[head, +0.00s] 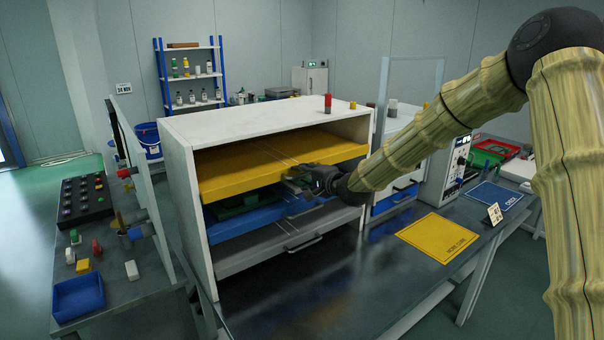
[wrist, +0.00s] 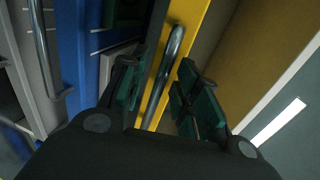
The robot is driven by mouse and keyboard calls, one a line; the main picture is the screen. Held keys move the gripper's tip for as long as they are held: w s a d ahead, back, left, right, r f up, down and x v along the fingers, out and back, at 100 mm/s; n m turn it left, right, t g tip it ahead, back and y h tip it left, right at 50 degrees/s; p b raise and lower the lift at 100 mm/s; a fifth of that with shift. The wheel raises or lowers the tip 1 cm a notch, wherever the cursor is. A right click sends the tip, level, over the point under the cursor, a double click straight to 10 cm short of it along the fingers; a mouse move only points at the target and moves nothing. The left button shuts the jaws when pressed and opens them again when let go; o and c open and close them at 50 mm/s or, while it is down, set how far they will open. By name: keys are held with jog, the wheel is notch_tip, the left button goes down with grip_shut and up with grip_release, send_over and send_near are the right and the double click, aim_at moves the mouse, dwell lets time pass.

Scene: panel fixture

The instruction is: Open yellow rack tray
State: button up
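The yellow rack tray (head: 235,178) is the top tray of a white open-fronted rack (head: 205,230). In the head view, my gripper (head: 294,177) is at the tray's front, and its fingertips are hard to make out there. In the wrist view, the yellow tray front (wrist: 188,22) carries a metal bar handle (wrist: 168,68). My gripper (wrist: 157,75) is open, with one dark green finger pad on each side of the handle. A gap shows between the handle and the right pad. Contact with the left pad cannot be told.
Below are a blue tray (head: 235,223) with a green item and a grey tray (head: 255,250) with a bar handle. A red-topped object (head: 328,103) stands on the rack. A yellow mat (head: 437,237) lies right. Bare table lies in front of the rack.

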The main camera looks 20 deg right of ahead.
jog(key=shift+w, duration=0.25)
jog(key=c, duration=0.7)
grip_shut()
jog(key=shift+s+f, duration=0.1)
